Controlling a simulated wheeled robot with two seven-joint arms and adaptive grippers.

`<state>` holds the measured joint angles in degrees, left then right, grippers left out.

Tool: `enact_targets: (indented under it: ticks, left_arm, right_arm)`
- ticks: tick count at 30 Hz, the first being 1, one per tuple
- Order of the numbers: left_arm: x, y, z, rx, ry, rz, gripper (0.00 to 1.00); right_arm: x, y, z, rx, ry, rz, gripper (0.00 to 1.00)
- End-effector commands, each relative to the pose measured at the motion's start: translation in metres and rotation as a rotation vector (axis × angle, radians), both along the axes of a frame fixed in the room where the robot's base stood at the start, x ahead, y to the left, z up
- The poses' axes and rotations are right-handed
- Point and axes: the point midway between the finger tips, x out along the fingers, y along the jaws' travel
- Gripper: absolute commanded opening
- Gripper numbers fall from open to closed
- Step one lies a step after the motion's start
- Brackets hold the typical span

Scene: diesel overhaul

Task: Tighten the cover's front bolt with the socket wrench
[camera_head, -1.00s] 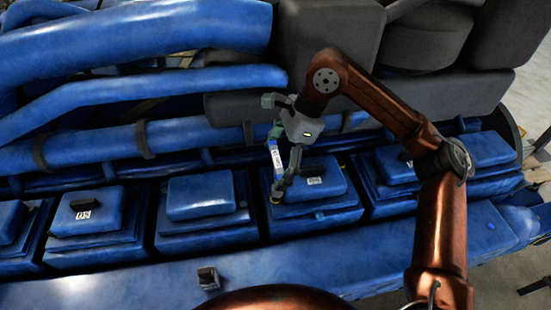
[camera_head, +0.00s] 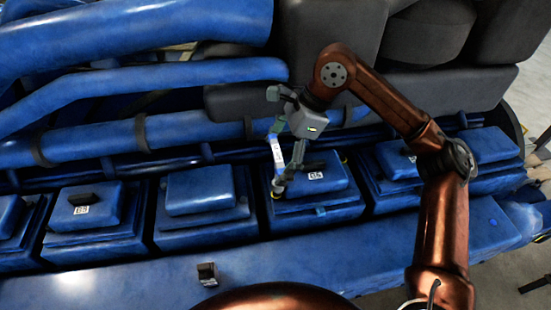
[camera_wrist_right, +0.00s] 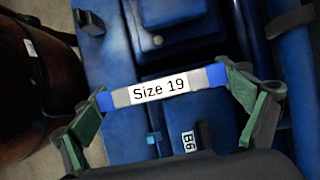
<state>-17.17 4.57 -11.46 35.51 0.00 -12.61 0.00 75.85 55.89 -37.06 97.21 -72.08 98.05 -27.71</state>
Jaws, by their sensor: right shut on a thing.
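The socket wrench (camera_head: 277,153), a blue and white bar labelled "Size 19", is in my right gripper (camera_head: 281,156). In the right wrist view the wrench (camera_wrist_right: 158,88) spans between the green finger pads. Its lower end is at the left front of a blue cover (camera_head: 331,181) with a dark handle. I cannot tell whether it touches a bolt there. A small light-blue piece (camera_head: 320,211), possibly a bolt, shows at the cover's front edge. The cover's tag (camera_wrist_right: 188,141) reads B6 in the wrist view. My left gripper is not in view.
Similar blue covers (camera_head: 200,190) stand in a row on both sides. Blue pipes (camera_head: 120,100) and dark grey blocks (camera_head: 325,45) rise behind. A small dark block (camera_head: 207,274) sits on the blue ledge (camera_head: 390,254) in front, which is otherwise mostly clear.

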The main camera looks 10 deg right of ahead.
Motion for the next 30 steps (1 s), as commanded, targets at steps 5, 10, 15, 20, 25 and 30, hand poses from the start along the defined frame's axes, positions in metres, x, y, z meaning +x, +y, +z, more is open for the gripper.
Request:
enact_targets:
  ticks: [5, 10, 15, 20, 25, 30]
  left_arm:
    - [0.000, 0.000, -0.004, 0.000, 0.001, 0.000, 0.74]
    - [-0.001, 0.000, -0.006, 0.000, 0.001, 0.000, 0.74]
    - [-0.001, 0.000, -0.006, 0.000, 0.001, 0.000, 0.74]
    - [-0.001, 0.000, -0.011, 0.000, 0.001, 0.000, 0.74]
    - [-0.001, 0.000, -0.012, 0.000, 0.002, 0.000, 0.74]
    - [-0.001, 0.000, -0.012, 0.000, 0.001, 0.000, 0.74]
  right_arm:
    - [0.000, -0.001, -0.009, -0.003, 0.010, -0.002, 0.44]
    - [0.001, 0.000, -0.008, 0.008, 0.009, -0.002, 0.44]
    - [0.001, 0.000, -0.008, 0.009, 0.008, -0.001, 0.43]
    - [0.001, 0.002, -0.009, 0.026, 0.007, -0.002, 0.44]
    - [0.001, 0.002, -0.008, 0.036, 0.004, -0.001, 0.44]
    - [0.001, 0.002, -0.008, 0.036, 0.004, -0.001, 0.43]
